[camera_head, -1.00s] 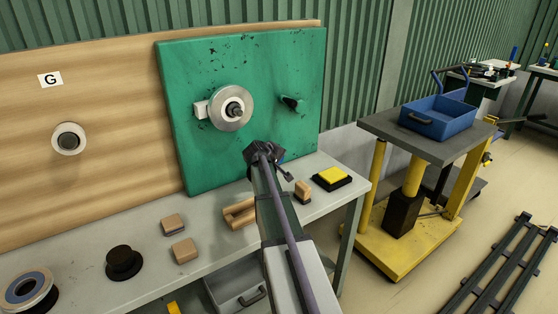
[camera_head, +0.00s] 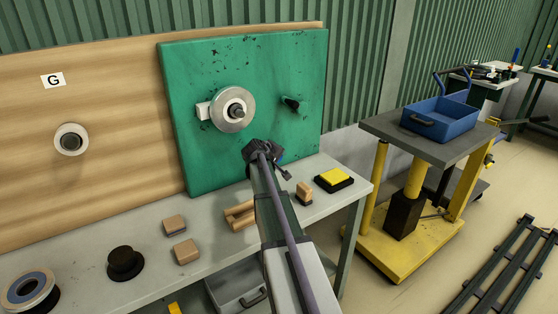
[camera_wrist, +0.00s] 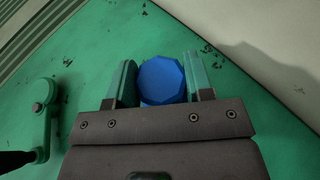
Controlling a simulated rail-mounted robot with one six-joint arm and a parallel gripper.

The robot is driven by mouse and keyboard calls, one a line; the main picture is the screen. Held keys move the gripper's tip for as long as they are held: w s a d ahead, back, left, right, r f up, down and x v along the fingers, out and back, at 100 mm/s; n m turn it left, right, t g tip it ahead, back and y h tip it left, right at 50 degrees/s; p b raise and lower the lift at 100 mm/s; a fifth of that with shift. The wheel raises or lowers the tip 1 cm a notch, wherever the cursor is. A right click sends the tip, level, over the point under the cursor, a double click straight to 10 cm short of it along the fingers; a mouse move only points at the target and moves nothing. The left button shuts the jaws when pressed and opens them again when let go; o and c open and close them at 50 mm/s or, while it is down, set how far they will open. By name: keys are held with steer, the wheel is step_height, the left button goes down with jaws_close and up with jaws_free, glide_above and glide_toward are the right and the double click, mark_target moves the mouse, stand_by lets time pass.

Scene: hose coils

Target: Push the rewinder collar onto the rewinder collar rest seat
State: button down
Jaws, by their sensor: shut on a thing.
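My gripper (camera_head: 264,152) is in front of the lower part of the green panel (camera_head: 215,165), below a round silver disc (camera_head: 233,118) with a dark central hub. In the wrist view my gripper (camera_wrist: 160,62) is shut on a blue many-sided round piece (camera_wrist: 162,82), which sits between its two green-faced fingers. I cannot tell whether this blue piece is the rewinder collar. I cannot clearly identify the rest seat; the disc's hub and a dark peg (camera_head: 290,103) both stand out from the panel. My arm and gripper hide part of the panel and bench.
The bench (camera_head: 210,216) carries wooden blocks (camera_head: 186,251), a black flanged piece (camera_head: 125,263), a yellow-topped black box (camera_head: 334,180) and a ringed reel (camera_head: 30,288). A green crank (camera_wrist: 42,120) shows at left in the wrist view. A lift table (camera_head: 430,140) with a blue bin (camera_head: 440,118) stands right.

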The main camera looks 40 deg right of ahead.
steer(key=shift+w+d, duration=0.15)
steer(key=shift+w, duration=1.1)
steer(key=shift+c, duration=2.2)
jaws_free()
steer(key=shift+o, duration=0.4)
steer(key=shift+s+r, duration=0.1)
steer(key=shift+r, duration=0.05)
steer(key=shift+p+v, duration=0.85)
steer(key=shift+v, duration=0.65)
steer(key=shift+p+v, duration=0.85)
steer(key=shift+v, duration=0.6)
